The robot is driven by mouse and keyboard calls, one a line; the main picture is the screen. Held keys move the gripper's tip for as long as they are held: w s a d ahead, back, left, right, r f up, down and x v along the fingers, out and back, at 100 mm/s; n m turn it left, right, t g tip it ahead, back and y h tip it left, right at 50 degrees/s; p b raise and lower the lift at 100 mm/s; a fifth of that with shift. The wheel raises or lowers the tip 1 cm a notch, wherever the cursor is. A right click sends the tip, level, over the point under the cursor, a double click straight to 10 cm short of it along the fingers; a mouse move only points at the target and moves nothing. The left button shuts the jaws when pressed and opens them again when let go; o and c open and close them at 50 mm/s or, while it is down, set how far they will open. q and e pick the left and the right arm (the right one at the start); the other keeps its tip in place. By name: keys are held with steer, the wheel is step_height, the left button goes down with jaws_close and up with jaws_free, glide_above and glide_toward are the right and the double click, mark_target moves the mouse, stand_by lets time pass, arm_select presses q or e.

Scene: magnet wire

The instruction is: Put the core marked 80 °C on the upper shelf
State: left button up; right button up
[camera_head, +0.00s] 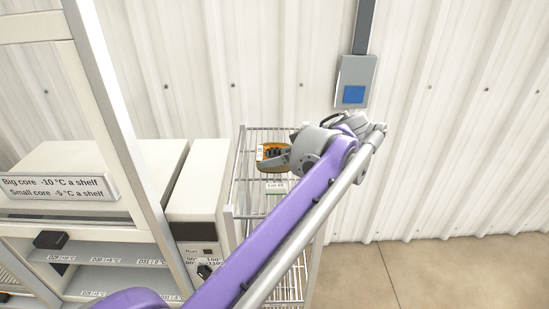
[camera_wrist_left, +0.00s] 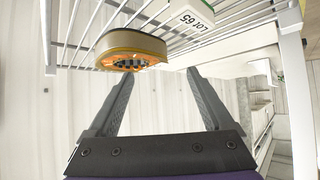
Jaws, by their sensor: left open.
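A round core (camera_head: 272,147) with an orange rim and dark windings is at the wire rack's top shelf (camera_head: 250,190), partly hidden by my left arm. In the left wrist view the core (camera_wrist_left: 132,46) appears against the wire shelf, its tan band and orange-and-black inside showing. I cannot read a temperature mark on it. My left gripper (camera_wrist_left: 160,72) is open and empty, its fingertips close to the core's lower side. I cannot tell whether a finger touches it. My right gripper is out of view.
A white lot tag (camera_wrist_left: 192,20) reading "LOT 65" is on the rack. A cabinet with a sign (camera_head: 58,188) about big and small cores and labelled shelves stands left. A white unit with a dial (camera_head: 204,271) adjoins the rack. Floor (camera_head: 440,270) at right is clear.

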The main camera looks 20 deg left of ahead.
mark_target(265, 150)
arm_select(q)
steer(key=x, duration=0.6)
steer(key=shift+w+d, duration=0.2)
steer(key=shift+w, duration=0.1)
jaws_close()
steer(key=shift+r, duration=0.1)
stand_by(0.9)
